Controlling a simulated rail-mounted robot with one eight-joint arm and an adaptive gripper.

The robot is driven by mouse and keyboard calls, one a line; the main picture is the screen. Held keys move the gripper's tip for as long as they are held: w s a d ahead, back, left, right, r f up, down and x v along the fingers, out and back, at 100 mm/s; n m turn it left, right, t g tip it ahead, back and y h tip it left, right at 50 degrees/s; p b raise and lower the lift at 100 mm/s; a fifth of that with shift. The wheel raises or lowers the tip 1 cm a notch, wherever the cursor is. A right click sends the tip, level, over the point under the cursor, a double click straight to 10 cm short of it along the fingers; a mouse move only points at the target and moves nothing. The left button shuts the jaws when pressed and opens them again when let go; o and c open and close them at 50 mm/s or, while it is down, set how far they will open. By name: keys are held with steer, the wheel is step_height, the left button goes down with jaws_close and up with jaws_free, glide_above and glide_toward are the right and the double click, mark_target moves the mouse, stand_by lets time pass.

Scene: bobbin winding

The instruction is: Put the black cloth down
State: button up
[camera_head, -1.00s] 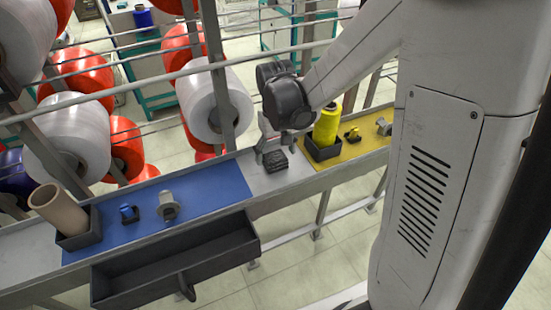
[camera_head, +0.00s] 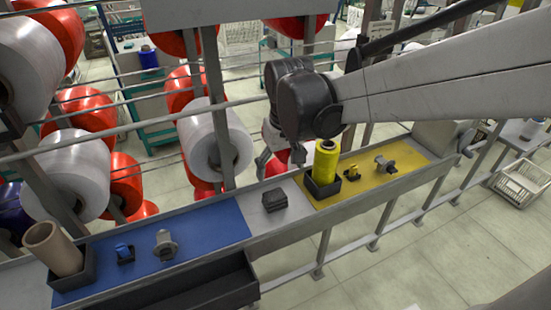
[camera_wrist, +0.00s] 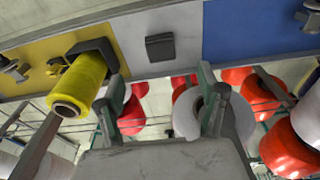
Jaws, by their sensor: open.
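The black cloth (camera_head: 274,200) lies folded on the bare grey strip of the bench, between the blue and the yellow mats. It also shows in the wrist view (camera_wrist: 160,47) as a dark square on the grey strip. My gripper (camera_head: 281,160) is above the bench's far edge, apart from the cloth. In the wrist view its two fingers (camera_wrist: 158,78) stand wide apart with nothing between them, and the cloth is beyond the tips.
A yellow bobbin (camera_head: 326,164) stands in a black holder on the yellow mat (camera_head: 404,152), close to my gripper. The blue mat (camera_head: 212,226) holds a cardboard tube (camera_head: 53,248) at its left end. Rails and large white spools (camera_head: 214,140) are behind the bench.

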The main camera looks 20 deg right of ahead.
steer(key=s+r+t, duration=0.4)
steer(key=s+t, duration=0.1)
steer(key=s, duration=0.7)
steer(key=shift+s+m, duration=0.3)
steer(key=shift+m, duration=0.1)
step_height(320, 180, down, 7)
steer(key=b, duration=0.6)
steer(key=shift+b, duration=0.35)
steer(key=shift+r, duration=0.15)
